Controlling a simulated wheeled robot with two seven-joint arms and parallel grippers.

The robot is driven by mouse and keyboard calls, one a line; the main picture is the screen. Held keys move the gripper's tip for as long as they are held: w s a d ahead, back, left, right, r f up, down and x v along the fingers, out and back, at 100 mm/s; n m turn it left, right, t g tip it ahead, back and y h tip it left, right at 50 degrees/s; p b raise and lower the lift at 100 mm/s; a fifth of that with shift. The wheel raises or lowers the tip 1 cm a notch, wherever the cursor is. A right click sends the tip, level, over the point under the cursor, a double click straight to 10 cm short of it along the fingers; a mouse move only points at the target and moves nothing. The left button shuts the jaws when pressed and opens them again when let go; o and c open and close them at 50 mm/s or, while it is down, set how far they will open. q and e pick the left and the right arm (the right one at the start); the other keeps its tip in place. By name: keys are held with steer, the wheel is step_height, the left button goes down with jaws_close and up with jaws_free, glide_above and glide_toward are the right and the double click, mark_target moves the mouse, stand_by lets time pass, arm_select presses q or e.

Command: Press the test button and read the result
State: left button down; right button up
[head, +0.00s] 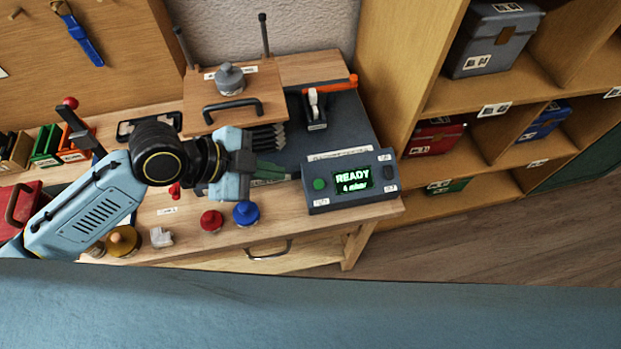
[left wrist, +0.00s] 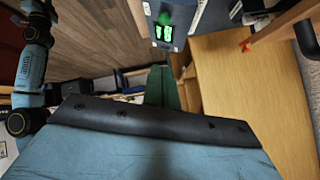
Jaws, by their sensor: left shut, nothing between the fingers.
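The grey test box (head: 350,204) sits at the right end of the wooden bench. Its lit display (head: 352,181) reads "READY" in green, with a smaller line below that looks like "4 mbar". A round green button (head: 319,184) is on its left side. My left gripper (head: 283,174) is shut and empty, its dark green fingers pointing at the box's left side, just short of the button in the picture. Whether they touch the box I cannot tell. In the left wrist view the shut fingers (left wrist: 161,72) point toward the box (left wrist: 190,20). My right gripper is not in view.
A wooden press-like stand (head: 232,95) with a black handle is behind my left gripper. Red (head: 211,221) and blue (head: 246,213) knobs stand at the bench front. A shelf unit (head: 455,100) with bins stands to the right. The floor (head: 480,235) in front of it is clear.

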arm_select(q)
glide_above(319, 185)
steer(key=s+a, duration=0.2)
steer(key=s, duration=0.1)
step_height(319, 185, down, 6)
steer(key=f, duration=0.1)
steer(key=w+f, duration=0.1)
steer(key=f, duration=0.1)
steer(key=shift+w+d+f, duration=0.1)
steer(key=shift+w+d, duration=0.05)
steer(key=shift+w, duration=0.2)
steer(key=shift+w+f, duration=0.2)
steer(key=shift+f, duration=0.35)
